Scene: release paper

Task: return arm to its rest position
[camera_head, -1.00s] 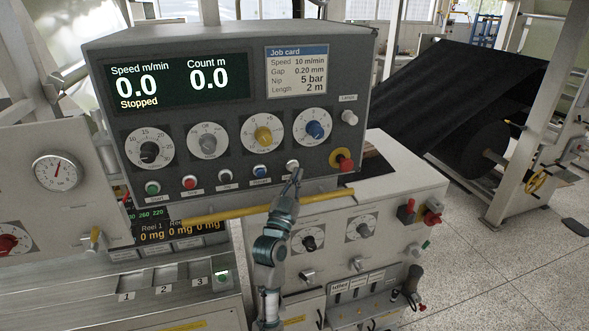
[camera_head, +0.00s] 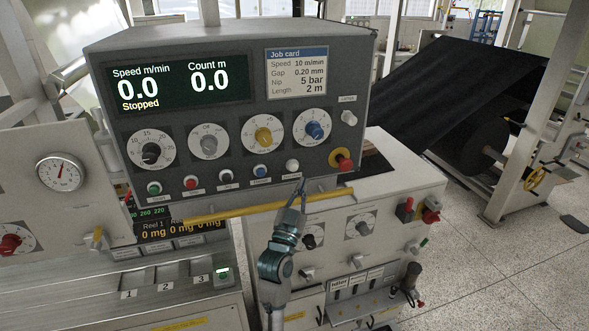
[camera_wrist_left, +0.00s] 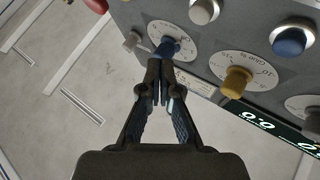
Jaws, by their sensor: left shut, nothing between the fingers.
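My left gripper (camera_head: 300,186) is shut and empty, pointing up just below the lower edge of the control panel (camera_head: 230,170), under the white button (camera_head: 292,165). In the left wrist view its closed fingertips (camera_wrist_left: 160,65) show in front of the panel, overlapping the blue knob (camera_wrist_left: 170,47) in the picture. Whether they touch anything there I cannot tell, but in the head view they appear clear of the buttons. The right gripper is not in view.
A yellow bar (camera_head: 260,207) runs across below the panel, close to my left gripper. A red and yellow stop button (camera_head: 341,160) sticks out at the panel's lower right. The black web roll (camera_head: 480,150) stands at the right.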

